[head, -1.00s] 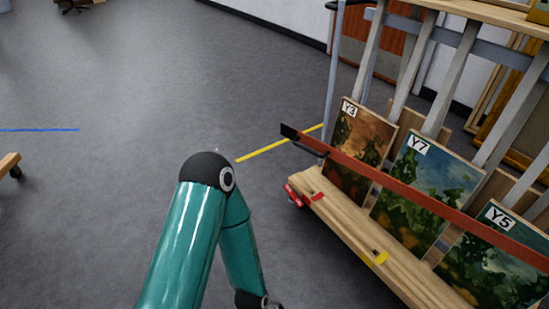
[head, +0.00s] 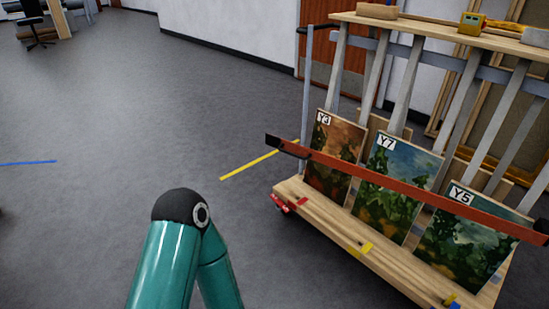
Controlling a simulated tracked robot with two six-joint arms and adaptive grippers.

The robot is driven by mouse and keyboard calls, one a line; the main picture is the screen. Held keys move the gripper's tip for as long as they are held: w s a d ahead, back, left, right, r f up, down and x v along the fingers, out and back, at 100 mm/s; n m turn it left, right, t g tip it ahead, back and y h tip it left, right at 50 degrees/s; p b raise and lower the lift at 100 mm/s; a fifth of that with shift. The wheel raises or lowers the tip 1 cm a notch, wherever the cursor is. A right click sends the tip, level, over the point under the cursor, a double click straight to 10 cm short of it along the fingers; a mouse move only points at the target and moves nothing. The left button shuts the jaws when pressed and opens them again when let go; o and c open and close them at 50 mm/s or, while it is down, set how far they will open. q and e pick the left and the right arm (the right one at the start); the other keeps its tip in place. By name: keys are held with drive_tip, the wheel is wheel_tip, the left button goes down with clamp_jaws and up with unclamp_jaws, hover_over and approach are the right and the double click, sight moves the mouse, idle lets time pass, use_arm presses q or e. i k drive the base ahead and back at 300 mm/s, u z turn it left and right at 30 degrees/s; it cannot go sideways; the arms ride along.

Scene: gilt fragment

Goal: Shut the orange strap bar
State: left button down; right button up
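The orange strap bar (head: 400,181) runs across the front of a wooden painting rack (head: 335,224) at the right of the head view. Its left end (head: 275,142) sticks out past the rack's left post, with a dark handle just beside it. Its right end reaches the picture's right edge near a dark fitting. I cannot tell whether either end touches a latch. One of my teal arms shows at the bottom, its elbow left of the rack and apart from the bar. Neither gripper is in view.
Behind the bar lean paintings marked Y3 (head: 334,160), Y7 (head: 395,190) and Y5 (head: 470,240). The rack's top shelf (head: 440,32) holds a yellow device (head: 471,23) and other items. Open grey floor (head: 130,120) lies left of the rack, with yellow and blue tape lines.

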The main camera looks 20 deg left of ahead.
sight(540, 236)
drive_tip(key=z, duration=0.1)
drive_tip(key=i, duration=0.95)
drive_tip(key=u, duration=0.05)
